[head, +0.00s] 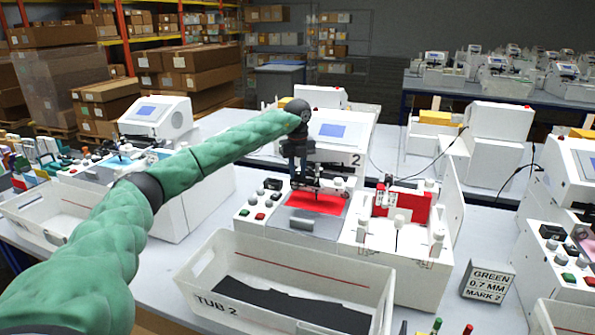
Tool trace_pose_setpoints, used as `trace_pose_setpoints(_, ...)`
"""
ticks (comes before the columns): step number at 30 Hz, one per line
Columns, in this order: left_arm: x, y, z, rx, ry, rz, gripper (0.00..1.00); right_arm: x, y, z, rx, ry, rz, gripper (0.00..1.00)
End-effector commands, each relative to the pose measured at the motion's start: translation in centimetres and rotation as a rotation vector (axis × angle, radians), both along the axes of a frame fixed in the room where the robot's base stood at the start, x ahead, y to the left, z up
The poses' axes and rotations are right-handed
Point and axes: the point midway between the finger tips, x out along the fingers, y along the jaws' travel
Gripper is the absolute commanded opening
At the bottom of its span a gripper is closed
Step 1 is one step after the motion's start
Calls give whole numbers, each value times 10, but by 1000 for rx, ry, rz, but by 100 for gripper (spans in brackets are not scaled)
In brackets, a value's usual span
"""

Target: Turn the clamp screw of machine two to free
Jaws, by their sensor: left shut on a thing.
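Machine two (343,131) stands in the middle of the bench, a white plotter with a blue screen and a "2" on its front. A red sheet (318,201) lies on its bed. My left gripper (308,181) reaches in from the left in a green sleeve and points down over the bed, at the pen carriage. It is shut on a small part there, which looks like the clamp screw; the fingers and carriage hide most of it. I cannot tell which way the screw is turned. My right gripper is not in view.
A white bin marked TUB 2 (218,303) holds dark sheets in front of the machine. A white unit with a red block (403,203) adjoins on the right. A sign reading GREEN 0.7 MM MARK 2 (488,281) stands at right. Another plotter (155,118) stands left, behind my arm.

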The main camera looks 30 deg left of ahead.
Motion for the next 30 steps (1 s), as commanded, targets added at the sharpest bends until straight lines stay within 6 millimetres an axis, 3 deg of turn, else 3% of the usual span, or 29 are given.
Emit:
trace_pose_setpoints(11,1,1,4,0,-6,8,2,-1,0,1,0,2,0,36)
trace_pose_setpoints(12,1,1,4,0,-6,7,27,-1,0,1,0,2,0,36)
trace_pose_setpoints(15,1,1,3,0,-5,7,46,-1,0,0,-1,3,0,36)
trace_pose_setpoints(28,1,0,7,-1,-3,5,47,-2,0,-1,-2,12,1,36)
trace_pose_setpoints(30,1,0,14,-2,-4,5,47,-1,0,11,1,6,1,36)
